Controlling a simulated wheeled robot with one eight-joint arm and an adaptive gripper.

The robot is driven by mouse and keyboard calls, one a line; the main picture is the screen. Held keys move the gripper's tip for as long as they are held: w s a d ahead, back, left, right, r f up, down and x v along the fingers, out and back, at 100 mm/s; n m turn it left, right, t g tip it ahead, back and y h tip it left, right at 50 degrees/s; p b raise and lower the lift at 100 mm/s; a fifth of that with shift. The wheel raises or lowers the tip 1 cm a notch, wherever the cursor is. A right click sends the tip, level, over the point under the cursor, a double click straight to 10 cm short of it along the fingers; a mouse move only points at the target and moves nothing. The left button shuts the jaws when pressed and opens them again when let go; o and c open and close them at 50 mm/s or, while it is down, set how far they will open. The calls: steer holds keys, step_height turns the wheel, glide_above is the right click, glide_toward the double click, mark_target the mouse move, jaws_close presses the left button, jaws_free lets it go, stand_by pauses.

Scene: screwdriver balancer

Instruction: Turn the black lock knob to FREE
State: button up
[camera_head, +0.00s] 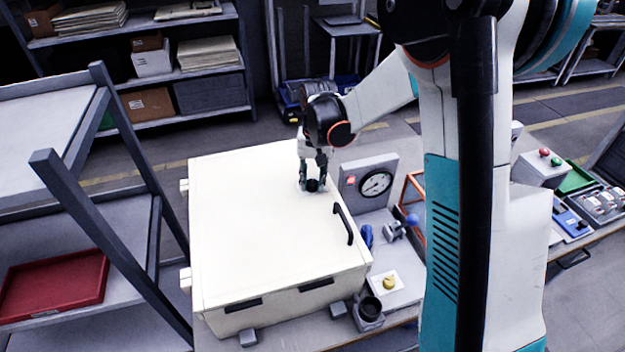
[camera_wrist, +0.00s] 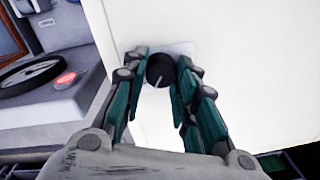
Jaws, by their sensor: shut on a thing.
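The black lock knob (camera_head: 312,186) sits on the top of a large cream-white box (camera_head: 250,235). In the wrist view the knob (camera_wrist: 160,70) is round, with a pale pointer line that slants toward the lower left. A light plate lies under it, and any lettering on the plate is too small to read. My gripper (camera_head: 312,180) reaches down from above with one finger on each side of the knob. In the wrist view my gripper (camera_wrist: 162,78) is shut on the knob, its teal fingers at the knob's left and right sides.
A black handle (camera_head: 343,223) stands on the box near its right edge. A grey rack with a red tray (camera_head: 53,285) stands left.

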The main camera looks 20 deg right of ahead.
mark_target(315, 182)
steer(key=shift+m, duration=1.1)
steer(key=o, duration=1)
steer(key=shift+o, duration=0.2)
step_height(315, 182, up, 12)
steer(key=shift+s+d, duration=0.15)
steer(key=shift+d, duration=0.1)
